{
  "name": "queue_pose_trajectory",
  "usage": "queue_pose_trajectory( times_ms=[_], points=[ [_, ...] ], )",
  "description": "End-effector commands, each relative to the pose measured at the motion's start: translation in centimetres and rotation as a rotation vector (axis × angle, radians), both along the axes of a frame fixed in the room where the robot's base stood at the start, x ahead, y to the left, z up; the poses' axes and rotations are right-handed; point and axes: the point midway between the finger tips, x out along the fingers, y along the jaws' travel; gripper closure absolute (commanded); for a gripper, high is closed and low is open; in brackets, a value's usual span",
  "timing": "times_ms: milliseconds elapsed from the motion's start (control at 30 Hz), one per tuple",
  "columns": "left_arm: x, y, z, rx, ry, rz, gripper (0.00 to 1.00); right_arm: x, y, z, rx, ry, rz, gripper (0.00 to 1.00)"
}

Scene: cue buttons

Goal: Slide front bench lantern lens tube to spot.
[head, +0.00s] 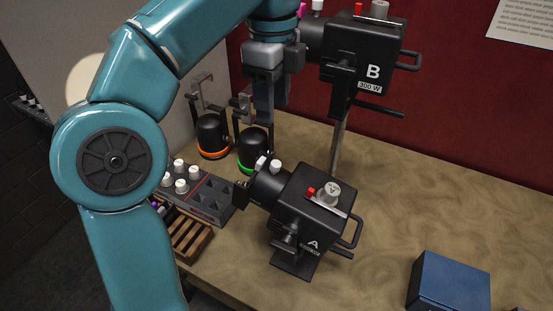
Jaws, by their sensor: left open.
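The front lantern A (312,213) is a black box on a stand on the bench, with a silver knob and a red switch on top. Its black lens tube (268,184) points left and carries two white knobs (268,164). Any spot or flood marking is too small to read. A second lantern B (365,62) stands higher behind it. My left gripper (268,112) is open and empty, pointing down above and behind the lens tube, apart from its knobs. My right gripper is out of view.
Black domes with an orange ring (213,137) and a green ring (253,150) stand behind the tube. A panel with white knobs (205,196) and a wooden rack (190,240) lie left. A blue box (448,284) sits front right. The bench (430,195) is clear at right.

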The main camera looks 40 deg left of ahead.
Motion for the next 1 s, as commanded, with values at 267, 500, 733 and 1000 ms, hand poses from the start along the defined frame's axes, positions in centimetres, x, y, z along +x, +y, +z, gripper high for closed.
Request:
queue_pose_trajectory(
  times_ms=[267, 500, 733, 1000],
  points=[
    [-0.1, -0.1, -7.1, -0.002, 0.005, 0.0, 0.52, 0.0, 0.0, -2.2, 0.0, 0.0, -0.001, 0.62],
    [0.1, -0.2, -11.4, -0.001, 0.003, -0.001, 0.52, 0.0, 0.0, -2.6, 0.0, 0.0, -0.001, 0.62],
    [0.3, -0.2, -12.9, -0.001, 0.001, -0.001, 0.52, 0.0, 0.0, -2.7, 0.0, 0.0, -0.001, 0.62],
    [0.3, -0.2, -12.9, -0.001, 0.001, -0.001, 0.61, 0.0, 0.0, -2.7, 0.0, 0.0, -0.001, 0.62]
  ],
)
